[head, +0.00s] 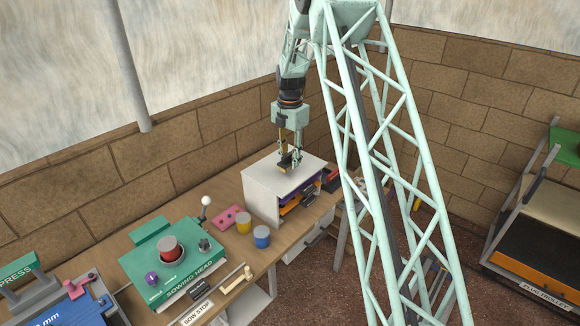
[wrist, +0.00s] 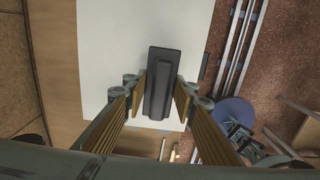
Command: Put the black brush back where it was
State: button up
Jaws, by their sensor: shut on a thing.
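The black brush (wrist: 163,75) is a dark oblong block between the two fingers of my gripper (wrist: 160,100) in the wrist view. In the head view my gripper (head: 290,158) points down over the white top of a small cabinet (head: 263,174), shut on the brush (head: 285,160). The brush is at or just above the cabinet top; I cannot tell whether it touches. In the wrist view the white top (wrist: 110,50) lies under the brush, which sits toward the right part of it. The brush's underside is hidden.
The cabinet holds purple and orange items (head: 302,194) in its open front. The green sowing head (head: 190,280) is farther left. A brick wall (head: 200,135) stands behind.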

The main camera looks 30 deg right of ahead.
aim_at(290, 166)
jog(key=shift+s+f, duration=0.1)
jog(key=shift+f, duration=1.55)
jog(key=shift+f, duration=0.15)
jog(key=o, duration=0.8)
notch_tip(290, 166, up, 12)
jog(key=shift+r, duration=0.15)
jog(key=shift+r, duration=0.1)
